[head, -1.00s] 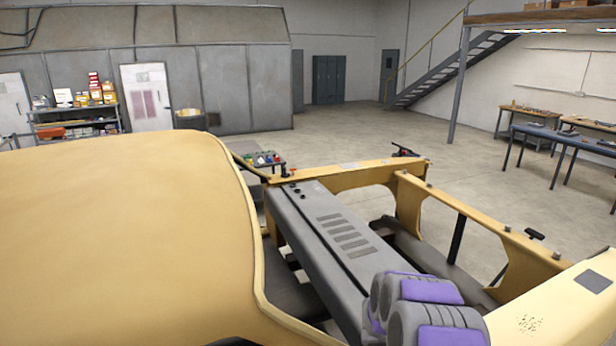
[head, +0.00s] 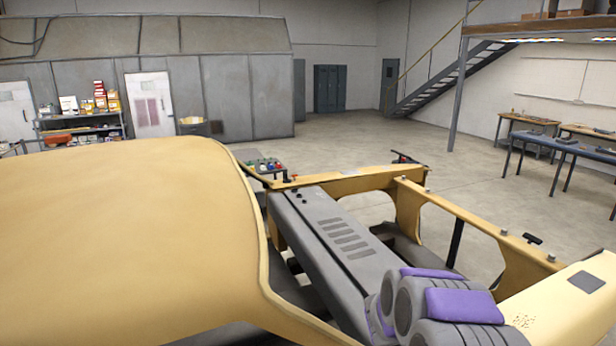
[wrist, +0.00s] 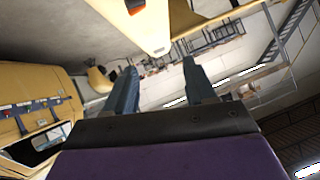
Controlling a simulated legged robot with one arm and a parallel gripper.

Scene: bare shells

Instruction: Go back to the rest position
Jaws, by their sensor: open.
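My gripper (wrist: 160,66) shows in the wrist view. Its two dark blue fingers stand apart, and nothing shows between them. The wrist view is tilted, with a strip light, railings and yellow parts beyond the fingers. In the head view the gripper itself is not visible. Grey and purple rounded parts that look like my arm fill the bottom right there.
Large yellow bodywork fills the near left and hides the floor there. A small table with coloured items (head: 262,165) stands just beyond it. Workbenches (head: 565,147) stand at right, stairs (head: 440,75) and a loaded shelf (head: 82,122) farther back. Open floor (head: 350,148) lies between.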

